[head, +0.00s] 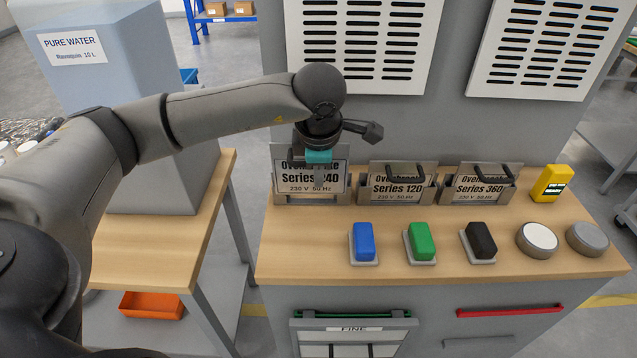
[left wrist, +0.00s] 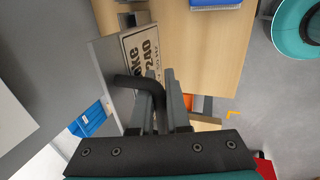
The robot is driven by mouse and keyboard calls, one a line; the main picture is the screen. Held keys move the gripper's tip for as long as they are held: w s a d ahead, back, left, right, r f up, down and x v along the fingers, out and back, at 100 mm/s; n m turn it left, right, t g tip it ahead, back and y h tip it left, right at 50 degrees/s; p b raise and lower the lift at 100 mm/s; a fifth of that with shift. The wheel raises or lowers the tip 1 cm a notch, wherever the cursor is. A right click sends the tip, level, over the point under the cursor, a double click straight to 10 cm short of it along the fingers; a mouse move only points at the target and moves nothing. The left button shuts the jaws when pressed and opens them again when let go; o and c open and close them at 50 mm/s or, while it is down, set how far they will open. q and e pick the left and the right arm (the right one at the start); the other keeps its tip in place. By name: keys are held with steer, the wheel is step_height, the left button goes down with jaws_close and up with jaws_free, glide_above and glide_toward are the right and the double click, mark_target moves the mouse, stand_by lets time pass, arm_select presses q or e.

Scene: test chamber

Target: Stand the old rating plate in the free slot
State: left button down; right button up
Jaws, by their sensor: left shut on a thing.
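A grey plate lettered Series 240 (head: 335,178) stands upright at the left of the bench row, its face partly covered by my left gripper (head: 319,177). In the left wrist view the plate (left wrist: 110,65) has a black bent handle (left wrist: 130,81), and my left gripper (left wrist: 162,85) is shut on that handle. The plate's top is higher than those of its neighbours. A grey slot holder (head: 312,201) shows at its lower edge; I cannot tell whether the plate is seated. The Series 120 plate (head: 397,187) and Series 360 plate (head: 478,188) stand in holders to the right. My right gripper is not in view.
Blue (head: 364,239), green (head: 421,240) and black (head: 480,240) rocker buttons and two round knobs line the bench front. A yellow block (head: 551,183) stands at the right. A vented grey cabinet (head: 400,125) rises behind. A water tank (head: 115,60) stands on the left table.

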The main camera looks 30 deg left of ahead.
arm_select(q)
steer(key=shift+w+a+f+b, duration=0.15)
steer(key=shift+w+a+b, duration=0.25)
steer(key=shift+w, duration=0.3)
steer(key=shift+w+a+f+b, duration=0.2)
steer(key=shift+w+a, duration=0.25)
steer(key=shift+w, duration=0.3)
steer(key=shift+w+a+f+b, duration=0.1)
steer(key=shift+w+a+b, duration=0.35)
steer(key=shift+w, duration=0.25)
steer(key=shift+w+a+r, duration=0.1)
steer(key=shift+w+a, duration=0.05)
steer(key=shift+t+b, duration=0.3)
steer(key=shift+b, duration=0.05)
steer(key=shift+f, duration=0.25)
steer(key=shift+f+b, duration=2.55)
steer(key=shift+f, duration=0.6)
steer(key=c, duration=0.8)
jaws_free()
steer(key=shift+r, duration=0.15)
